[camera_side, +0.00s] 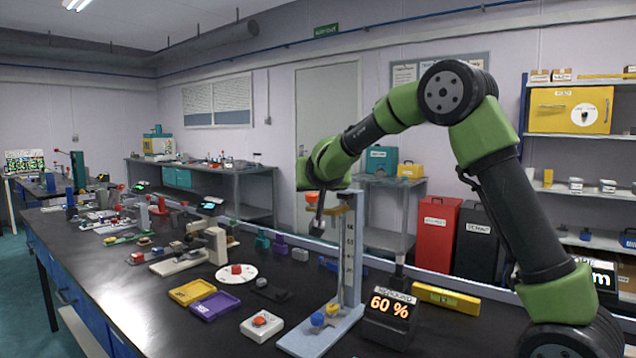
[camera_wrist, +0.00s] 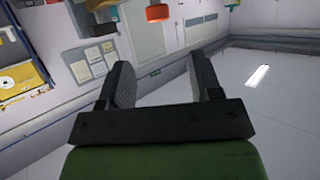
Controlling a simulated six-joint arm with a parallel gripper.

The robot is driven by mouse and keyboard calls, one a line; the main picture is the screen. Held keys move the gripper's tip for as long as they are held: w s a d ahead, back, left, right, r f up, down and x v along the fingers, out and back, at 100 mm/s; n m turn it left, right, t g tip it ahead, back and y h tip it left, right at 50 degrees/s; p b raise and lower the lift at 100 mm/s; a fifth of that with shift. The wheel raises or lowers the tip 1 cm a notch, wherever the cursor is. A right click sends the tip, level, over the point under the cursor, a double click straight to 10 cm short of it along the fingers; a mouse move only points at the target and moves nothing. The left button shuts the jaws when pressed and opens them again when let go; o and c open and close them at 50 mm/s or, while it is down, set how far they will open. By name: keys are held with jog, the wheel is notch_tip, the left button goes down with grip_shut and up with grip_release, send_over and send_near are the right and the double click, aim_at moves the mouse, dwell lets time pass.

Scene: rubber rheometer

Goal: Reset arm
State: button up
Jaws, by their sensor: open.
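My green and black arm reaches from the right over the bench, with my gripper (camera_side: 318,216) beside the upper part of a tall grey stand (camera_side: 350,250) in the side view. In the wrist view my gripper (camera_wrist: 162,82) has its two dark fingers wide apart, with nothing between them. The wrist view is tilted and looks past the fingers to the wall, door and ceiling. An orange-red part (camera_wrist: 157,13) shows beyond the fingers at the top; it appears apart from them.
A display reading 60 % (camera_side: 390,306) stands right of the grey stand. A yellow tray (camera_side: 192,291), a purple tray (camera_side: 214,306), a white disc (camera_side: 236,273) and a white block (camera_side: 262,326) lie to its left. A yellow bar (camera_side: 445,298) lies by the arm's base.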

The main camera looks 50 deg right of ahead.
jog(key=shift+s+a+r, duration=0.15)
jog(key=shift+s+a, duration=0.05)
jog(key=shift+s, duration=0.05)
dwell(0.3)
jog(key=s+a+r+n+t+y, duration=0.25)
jog(key=s+a+y, duration=0.2)
jog(key=a, duration=0.35)
jog(key=s+a+r+n+t+y, duration=0.1)
jog(key=s+a+r+n+y, duration=0.15)
jog(key=s+a+y, duration=0.4)
jog(key=s+a+f+g, duration=0.3)
jog(key=s+f, duration=0.1)
jog(key=s, duration=0.4)
jog(key=s+a+f+g, duration=0.3)
jog(key=s, duration=0.4)
jog(key=shift+s+f+y, duration=0.3)
jog(key=shift+s+f, duration=0.05)
jog(key=shift+s, duration=0.05)
